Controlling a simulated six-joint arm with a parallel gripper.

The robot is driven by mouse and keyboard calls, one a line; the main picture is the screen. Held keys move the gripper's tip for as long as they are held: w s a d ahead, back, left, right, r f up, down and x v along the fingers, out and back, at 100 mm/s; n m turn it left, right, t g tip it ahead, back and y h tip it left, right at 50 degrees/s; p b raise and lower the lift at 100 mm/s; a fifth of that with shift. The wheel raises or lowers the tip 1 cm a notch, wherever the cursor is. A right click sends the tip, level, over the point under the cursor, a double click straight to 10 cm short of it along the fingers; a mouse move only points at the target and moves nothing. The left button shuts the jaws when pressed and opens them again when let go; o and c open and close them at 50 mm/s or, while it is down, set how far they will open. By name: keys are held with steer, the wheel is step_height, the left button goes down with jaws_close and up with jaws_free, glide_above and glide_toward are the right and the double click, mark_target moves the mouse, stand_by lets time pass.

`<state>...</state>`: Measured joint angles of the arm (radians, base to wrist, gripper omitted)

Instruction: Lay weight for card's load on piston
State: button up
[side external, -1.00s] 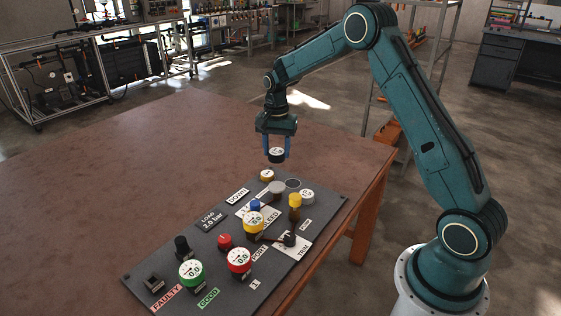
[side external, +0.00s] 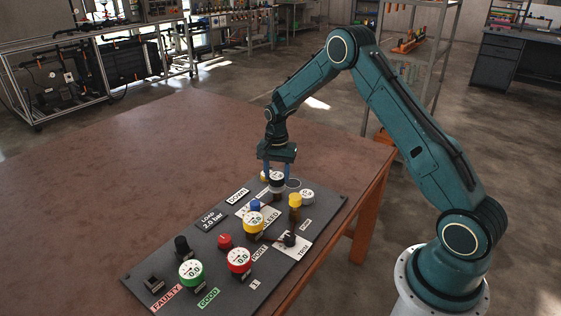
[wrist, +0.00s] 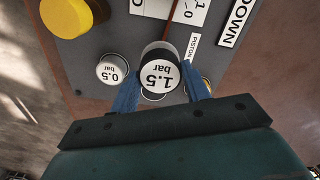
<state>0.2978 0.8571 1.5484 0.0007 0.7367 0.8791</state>
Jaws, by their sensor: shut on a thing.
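My gripper (side external: 278,173) is shut on a dark weight with a white top marked 1.5 bar (wrist: 161,77); the weight also shows in the side external view (side external: 277,177). Its two blue fingers grip the weight from either side. The weight is upright, directly over the grey piston (side external: 276,189), beside the PISTON label (wrist: 193,46). I cannot tell whether it touches the piston top. A smaller white-topped weight marked 0.5 bar (wrist: 112,71) stands beside the held weight, apart from the fingers.
The dark panel (side external: 215,270) carries several gauges, including green-rimmed (side external: 191,272) and red-rimmed (side external: 239,261) ones. A yellow knob (side external: 295,200) and a blue knob (side external: 255,205) stand near the piston. The brown table (side external: 120,170) is clear beyond the panel.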

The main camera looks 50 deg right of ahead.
mark_target(277, 175)
steer(key=shift+f, duration=0.5)
steer(key=shift+f, duration=0.15)
steer(key=o, duration=1.3)
step_height(277, 175, up, 12)
